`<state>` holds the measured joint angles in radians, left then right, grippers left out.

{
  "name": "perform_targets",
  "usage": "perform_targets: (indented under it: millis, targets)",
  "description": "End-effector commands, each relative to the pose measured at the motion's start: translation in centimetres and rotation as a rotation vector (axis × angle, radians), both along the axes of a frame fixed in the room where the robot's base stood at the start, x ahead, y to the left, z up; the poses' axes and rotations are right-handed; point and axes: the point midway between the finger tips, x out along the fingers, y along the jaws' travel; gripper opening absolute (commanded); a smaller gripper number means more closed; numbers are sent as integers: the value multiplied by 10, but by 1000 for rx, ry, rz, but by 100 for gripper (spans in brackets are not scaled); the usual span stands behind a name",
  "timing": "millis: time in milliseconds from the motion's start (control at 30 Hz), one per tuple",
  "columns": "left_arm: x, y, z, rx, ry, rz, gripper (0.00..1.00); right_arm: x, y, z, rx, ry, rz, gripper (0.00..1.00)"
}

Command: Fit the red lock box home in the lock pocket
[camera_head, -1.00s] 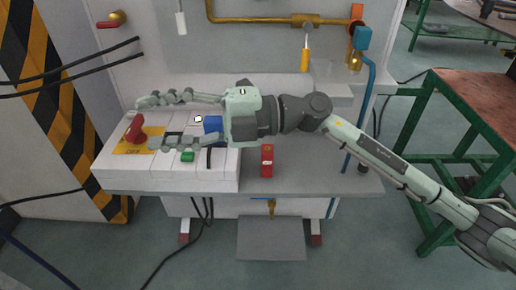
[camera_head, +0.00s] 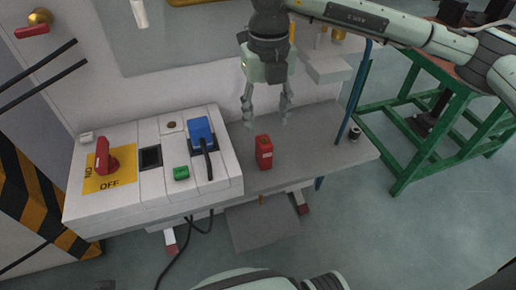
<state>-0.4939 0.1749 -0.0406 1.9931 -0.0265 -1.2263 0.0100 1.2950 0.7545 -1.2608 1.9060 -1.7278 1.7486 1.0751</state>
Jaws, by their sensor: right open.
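The red lock box (camera_head: 264,153) stands upright on the grey shelf (camera_head: 315,140), just right of the white control panel. My right gripper (camera_head: 266,120) points down behind and above the box in the picture. Its two fingers are spread, with nothing between them. I cannot tell its exact height over the box. A dark square recess (camera_head: 151,158) in the panel's middle looks like the lock pocket, and it appears empty. My left gripper is out of view.
The panel carries a red rotary handle (camera_head: 104,157) on a yellow plate, a green button (camera_head: 181,173) and a blue switch block (camera_head: 201,131) with a black lever. A blue pipe (camera_head: 355,90) rises at the shelf's right. A green-framed table (camera_head: 415,130) stands at the right.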

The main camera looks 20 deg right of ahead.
Motion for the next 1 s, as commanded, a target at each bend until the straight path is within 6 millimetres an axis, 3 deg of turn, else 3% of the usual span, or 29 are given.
perform_targets:
  millis: [300, 500, 800, 1000]
  targets:
    - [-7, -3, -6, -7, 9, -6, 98, -4, 3, -38, 1, 7, 3, 50]
    - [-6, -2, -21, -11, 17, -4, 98, -5, 6, -67, 3, 6, 2, 50]
    - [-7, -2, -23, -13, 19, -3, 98, -4, 6, -73, 4, 3, 4, 50]
    - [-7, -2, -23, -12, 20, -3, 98, -4, 6, -73, 4, 3, 4, 28]
